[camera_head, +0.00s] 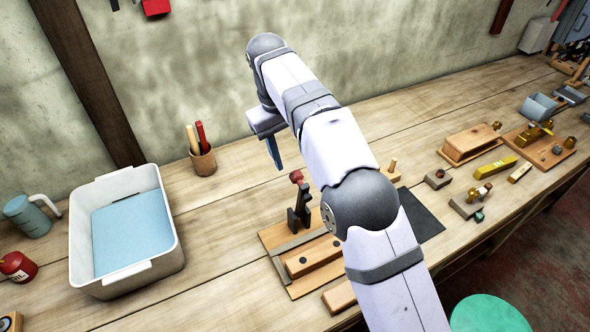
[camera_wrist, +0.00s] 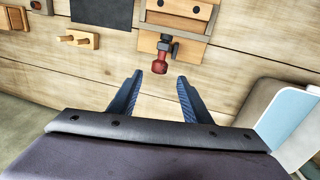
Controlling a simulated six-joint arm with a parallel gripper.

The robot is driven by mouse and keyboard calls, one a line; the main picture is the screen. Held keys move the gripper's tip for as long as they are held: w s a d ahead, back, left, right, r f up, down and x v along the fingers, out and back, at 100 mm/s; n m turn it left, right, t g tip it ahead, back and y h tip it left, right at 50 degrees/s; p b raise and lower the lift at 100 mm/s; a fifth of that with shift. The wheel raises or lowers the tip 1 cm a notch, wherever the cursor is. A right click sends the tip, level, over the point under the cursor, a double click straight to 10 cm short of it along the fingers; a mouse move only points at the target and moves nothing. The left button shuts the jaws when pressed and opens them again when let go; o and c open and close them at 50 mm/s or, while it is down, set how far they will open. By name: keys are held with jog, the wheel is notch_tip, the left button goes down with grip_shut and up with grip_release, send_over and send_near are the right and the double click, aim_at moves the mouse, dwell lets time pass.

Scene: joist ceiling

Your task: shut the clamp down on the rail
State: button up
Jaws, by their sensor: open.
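The clamp (camera_head: 299,207) is a dark toggle clamp with a red-tipped handle that stands up. It is mounted on a wooden board (camera_head: 273,234) with a grey metal rail (camera_head: 297,244) across it. In the wrist view the red handle tip (camera_wrist: 160,64) lies ahead of my gripper, with the dark clamp body (camera_wrist: 167,46) behind it. My gripper (camera_wrist: 157,78) has its two blue fingers spread apart and empty. In the head view the gripper (camera_head: 273,152) hangs above the bench, left of and behind the clamp, apart from it. My arm hides part of the board's right side.
A white tub (camera_head: 174,225) with blue contents stands left of the board. A wooden cup (camera_head: 203,161) with red and tan handles stands at the back. A dark mat (camera_head: 420,213) lies right of my arm. Planes and blocks fill the right bench. Bench between cup and board is clear.

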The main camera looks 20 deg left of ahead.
aim_at(295, 173)
jog(key=shift+w+d+f+p, duration=0.1)
jog(key=shift+w+d+f, duration=0.05)
jog(key=shift+f, duration=1.05)
jog(key=shift+w+d+f+p, duration=0.15)
jog(key=shift+f, duration=1)
jog(key=shift+w+d+f+p, duration=0.1)
jog(key=shift+w+d+f, duration=0.05)
jog(key=shift+f, duration=1.05)
grip_shut()
